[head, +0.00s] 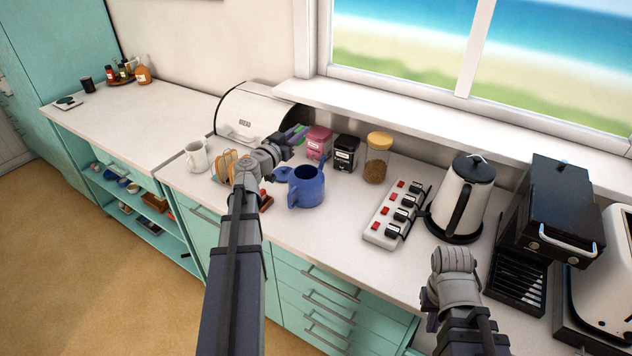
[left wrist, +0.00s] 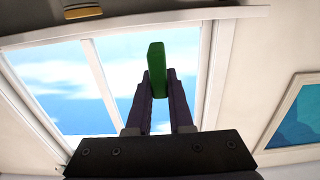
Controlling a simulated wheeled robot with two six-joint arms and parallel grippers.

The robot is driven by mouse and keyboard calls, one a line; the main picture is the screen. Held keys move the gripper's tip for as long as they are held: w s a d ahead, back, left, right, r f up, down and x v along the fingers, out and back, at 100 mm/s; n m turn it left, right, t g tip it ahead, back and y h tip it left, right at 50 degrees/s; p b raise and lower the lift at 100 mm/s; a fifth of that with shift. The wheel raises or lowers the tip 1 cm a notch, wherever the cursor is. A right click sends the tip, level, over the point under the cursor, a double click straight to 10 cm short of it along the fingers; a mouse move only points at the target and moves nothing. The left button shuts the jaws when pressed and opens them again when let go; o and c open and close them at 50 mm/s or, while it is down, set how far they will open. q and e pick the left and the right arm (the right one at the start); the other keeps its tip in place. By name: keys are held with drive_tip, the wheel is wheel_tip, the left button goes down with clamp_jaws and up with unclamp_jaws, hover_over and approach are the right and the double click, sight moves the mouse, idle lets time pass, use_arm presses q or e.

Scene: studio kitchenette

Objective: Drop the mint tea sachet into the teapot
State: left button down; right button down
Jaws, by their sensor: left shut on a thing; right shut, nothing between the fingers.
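The mint tea sachet (left wrist: 157,68) is a green slab, upright between my left fingertips in the left wrist view. In the head view my left gripper (head: 297,136) is shut on it, raised above the counter and just above the teapot in the picture. The blue teapot (head: 307,190) stands upright on the counter with its top open. A blue lid-like piece (head: 282,174) is at its left, partly hidden by my left arm. My right arm's wrist shows at the lower right of the head view, but its fingers are hidden.
A pink tin (head: 318,143), a black tin (head: 345,153) and a glass jar (head: 376,160) stand behind the teapot. A switched power strip (head: 395,213), kettle (head: 463,200) and coffee machine (head: 550,205) are to the right. A white mug (head: 196,157) and bread bin (head: 245,115) are left.

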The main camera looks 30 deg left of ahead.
use_arm(q)
drive_tip(key=shift+f, duration=0.25)
wheel_tip(320, 180, down, 6)
drive_tip(key=b, duration=0.5)
drive_tip(key=shift+r+b, duration=0.2)
drive_tip(key=shift+b, duration=0.2)
drive_tip(key=c, duration=0.7)
unclamp_jaws()
drive_tip(key=shift+c, duration=0.2)
drive_tip(key=s, duration=0.7)
drive_tip(key=shift+s+a, duration=0.3)
drive_tip(key=shift+s, duration=0.1)
